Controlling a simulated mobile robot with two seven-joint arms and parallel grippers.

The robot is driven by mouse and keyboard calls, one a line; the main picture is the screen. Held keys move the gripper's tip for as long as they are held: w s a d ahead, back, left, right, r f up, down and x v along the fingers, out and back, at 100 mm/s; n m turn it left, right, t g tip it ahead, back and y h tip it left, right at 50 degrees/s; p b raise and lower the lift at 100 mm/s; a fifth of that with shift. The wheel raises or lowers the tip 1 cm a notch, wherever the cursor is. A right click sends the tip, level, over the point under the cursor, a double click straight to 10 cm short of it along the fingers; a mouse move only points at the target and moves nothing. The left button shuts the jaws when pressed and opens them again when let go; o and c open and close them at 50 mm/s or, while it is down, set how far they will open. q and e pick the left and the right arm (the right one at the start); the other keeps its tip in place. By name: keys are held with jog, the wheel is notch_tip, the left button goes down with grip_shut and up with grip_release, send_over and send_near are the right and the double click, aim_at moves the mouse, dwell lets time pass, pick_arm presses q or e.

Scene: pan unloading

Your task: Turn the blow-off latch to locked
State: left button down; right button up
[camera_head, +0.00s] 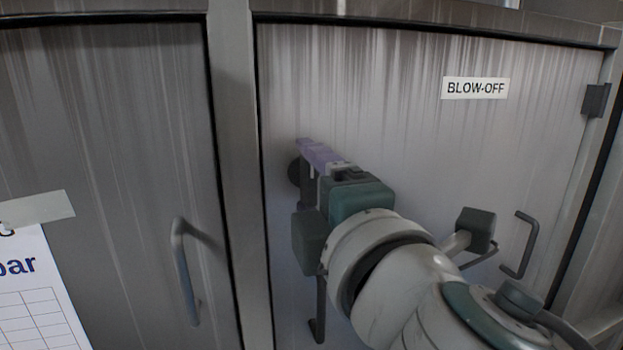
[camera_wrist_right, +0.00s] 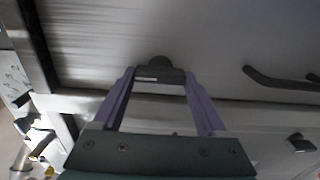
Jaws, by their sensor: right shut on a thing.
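The blow-off latch shows in the head view as a dark round hub (camera_head: 294,172) near the left edge of the right-hand door, mostly hidden by my gripper. In the right wrist view a dark latch bar (camera_wrist_right: 160,75) lies between the purple fingertips, with the round hub behind it. My right gripper (camera_head: 308,158) is shut on this latch, one finger at each side of it. Which way the latch is turned I cannot tell clearly. My left gripper is in neither view.
The door carries a BLOW-OFF label (camera_head: 475,88) and a hinge (camera_head: 596,100) at right. A dark bent handle (camera_head: 524,245) sits at lower right. A grey handle (camera_head: 183,270) stands out from the left door. A paper sheet (camera_head: 40,300) hangs at lower left.

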dwell(0.4)
jog(key=o, duration=1.1)
jog(key=shift+s, duration=0.15)
jog(key=b+v, duration=0.1)
jog(key=v, duration=0.8)
jog(key=shift+s+d, duration=0.15)
jog(key=shift+s, duration=0.15)
